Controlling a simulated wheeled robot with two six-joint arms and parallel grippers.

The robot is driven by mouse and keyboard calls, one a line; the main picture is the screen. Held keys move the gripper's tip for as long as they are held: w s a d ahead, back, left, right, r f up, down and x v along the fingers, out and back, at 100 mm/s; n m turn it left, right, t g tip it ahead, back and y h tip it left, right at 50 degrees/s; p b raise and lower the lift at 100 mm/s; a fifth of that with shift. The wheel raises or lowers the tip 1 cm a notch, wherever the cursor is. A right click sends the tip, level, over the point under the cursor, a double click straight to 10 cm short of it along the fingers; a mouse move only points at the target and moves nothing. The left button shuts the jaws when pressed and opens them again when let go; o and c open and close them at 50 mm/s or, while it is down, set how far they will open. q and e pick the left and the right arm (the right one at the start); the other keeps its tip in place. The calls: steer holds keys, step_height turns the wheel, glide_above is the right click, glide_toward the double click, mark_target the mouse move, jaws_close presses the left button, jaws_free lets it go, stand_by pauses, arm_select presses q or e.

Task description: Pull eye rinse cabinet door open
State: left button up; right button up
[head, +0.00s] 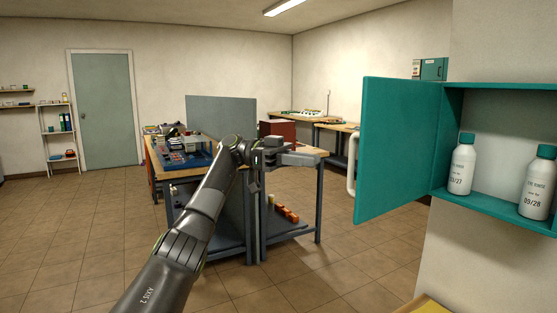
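The teal eye rinse cabinet (487,209) is on the wall at the right. Its door (398,150) stands wide open, swung out to the left. A white bar handle (352,163) is on the door's left edge. Two white bottles with teal caps, a left one (461,170) and a right one (537,188), stand inside on the cabinet floor. My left gripper (308,156) is left of the handle, apart from it in the picture. Its fingers point right and look parted, with nothing between them. My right gripper is not in view.
A workbench (310,153) with a grey panel (222,117) stands behind my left arm. More benches (287,119) are at the back. A grey-green room door (103,108) and shelves (59,131) are at the left. The tiled floor (345,270) is clear below the cabinet door.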

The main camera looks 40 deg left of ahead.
arm_select(q)
steer(key=s+a, duration=0.1)
steer(key=a, duration=0.6)
steer(key=shift+s, duration=0.15)
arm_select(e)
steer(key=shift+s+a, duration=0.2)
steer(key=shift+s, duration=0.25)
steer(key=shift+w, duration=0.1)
